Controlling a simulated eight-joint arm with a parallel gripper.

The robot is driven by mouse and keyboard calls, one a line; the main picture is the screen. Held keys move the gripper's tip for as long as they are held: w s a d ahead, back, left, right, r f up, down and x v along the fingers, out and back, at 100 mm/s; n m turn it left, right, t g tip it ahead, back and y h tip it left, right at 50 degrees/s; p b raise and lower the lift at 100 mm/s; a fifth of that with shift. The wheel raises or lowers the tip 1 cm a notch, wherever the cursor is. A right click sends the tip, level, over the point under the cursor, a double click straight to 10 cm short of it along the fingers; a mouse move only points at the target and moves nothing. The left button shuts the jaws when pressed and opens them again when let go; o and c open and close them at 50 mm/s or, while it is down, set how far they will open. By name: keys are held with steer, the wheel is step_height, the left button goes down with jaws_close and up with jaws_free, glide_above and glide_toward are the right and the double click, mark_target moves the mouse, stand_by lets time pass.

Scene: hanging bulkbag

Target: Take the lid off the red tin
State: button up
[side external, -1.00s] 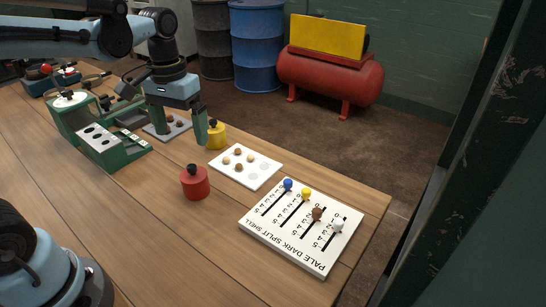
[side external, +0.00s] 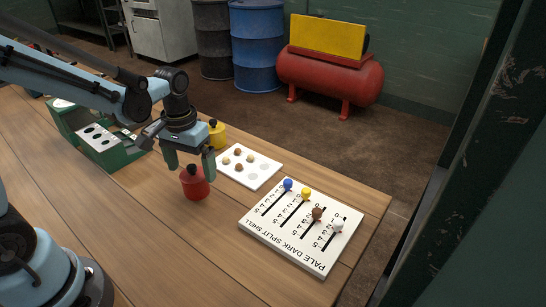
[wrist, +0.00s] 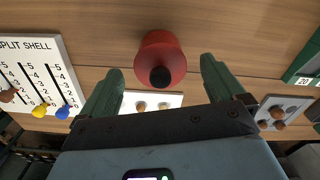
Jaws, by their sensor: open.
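The red tin (side external: 195,185) stands upright on the wooden table, with its lid on and a black knob (side external: 191,169) on top. In the wrist view the red tin (wrist: 161,52) and its black knob (wrist: 160,77) show between and just beyond my fingertips. My gripper (side external: 190,160) points down above the tin, with one green finger to each side of the knob. The fingers are apart and hold nothing. In the wrist view my gripper (wrist: 162,65) is wide open. I cannot tell if a finger touches the tin.
A yellow tin (side external: 217,134) with a dark knob stands behind my gripper. A white tray (side external: 262,181) with small brown and pale pieces lies to the right. A white slider board (side external: 290,255) is at the front right. A green stand (side external: 110,157) is at left.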

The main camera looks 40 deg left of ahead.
steer(key=shift+f, duration=0.35)
steer(key=c, duration=1.1)
steer(key=shift+r, duration=0.1)
